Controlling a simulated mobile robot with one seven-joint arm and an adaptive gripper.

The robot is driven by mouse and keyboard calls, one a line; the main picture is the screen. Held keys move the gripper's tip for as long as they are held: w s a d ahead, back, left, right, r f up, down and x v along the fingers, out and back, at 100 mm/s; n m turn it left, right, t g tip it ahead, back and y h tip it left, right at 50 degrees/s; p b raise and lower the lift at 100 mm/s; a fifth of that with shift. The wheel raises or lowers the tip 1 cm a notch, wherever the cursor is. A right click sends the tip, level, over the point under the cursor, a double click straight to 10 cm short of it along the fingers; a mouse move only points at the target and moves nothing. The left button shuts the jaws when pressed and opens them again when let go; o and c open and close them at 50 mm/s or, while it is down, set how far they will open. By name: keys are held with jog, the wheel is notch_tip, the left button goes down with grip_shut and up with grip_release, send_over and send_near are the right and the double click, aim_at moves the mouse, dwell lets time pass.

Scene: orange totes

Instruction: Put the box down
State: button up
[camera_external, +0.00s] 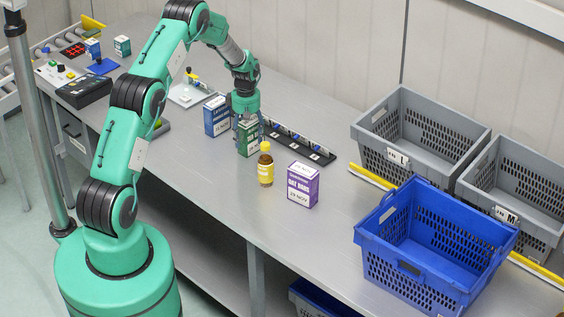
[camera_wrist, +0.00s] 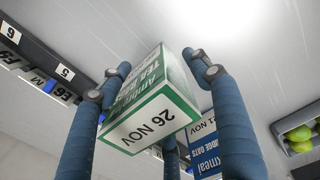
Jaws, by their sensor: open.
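The box is a green and white tea bags box (camera_external: 248,139), upright on the grey table (camera_external: 225,190) as far as I can tell. In the wrist view the box (camera_wrist: 150,105) shows its white "26 NOV" face between my fingers. My gripper (camera_external: 246,113) points down over the box's top, its fingers around it. In the wrist view my gripper (camera_wrist: 160,80) is open, with fingers on both sides of the box and a third finger partly hidden behind it.
A blue box (camera_external: 216,116) stands close on the left. A yellow-labelled bottle (camera_external: 265,168) and a purple box (camera_external: 302,185) stand to the front right. A dark numbered strip (camera_external: 320,156) lies behind. A blue tote (camera_external: 410,273) and grey totes (camera_external: 455,143) are at right.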

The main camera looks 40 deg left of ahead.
notch_tip(320, 180, up, 12)
jog(key=shift+r, duration=0.1)
dwell(0.5)
dwell(0.8)
jog(key=shift+d+r, duration=0.1)
jog(key=shift+r, duration=0.1)
jog(key=s+d+r+m+t, duration=0.1)
jog(key=s+d+r+m, duration=0.3)
jog(key=r, duration=0.6)
jog(key=s+d+r+m+t, duration=0.1)
jog(key=s+d+r, duration=0.55)
jog(key=r, duration=0.25)
jog(key=s+d+r+m+t, duration=0.1)
jog(key=s+d+r+m, duration=0.2)
jog(key=s+d+r, duration=0.5)
jog(key=s+d+r+m+t, duration=0.1)
jog(key=s+d+r+m, duration=0.4)
jog(key=s+r, duration=0.55)
jog(key=s+d+f+m, duration=0.1)
jog(key=s+d+m, duration=0.1)
jog(key=s, duration=0.7)
jog(key=s+d+f+m+t, duration=0.1)
jog(key=s+d+m, duration=0.2)
jog(key=s, duration=0.6)
jog(key=shift+s+d+t, duration=0.15)
jog(key=shift+s+t, duration=0.05)
jog(key=shift+t, duration=0.1)
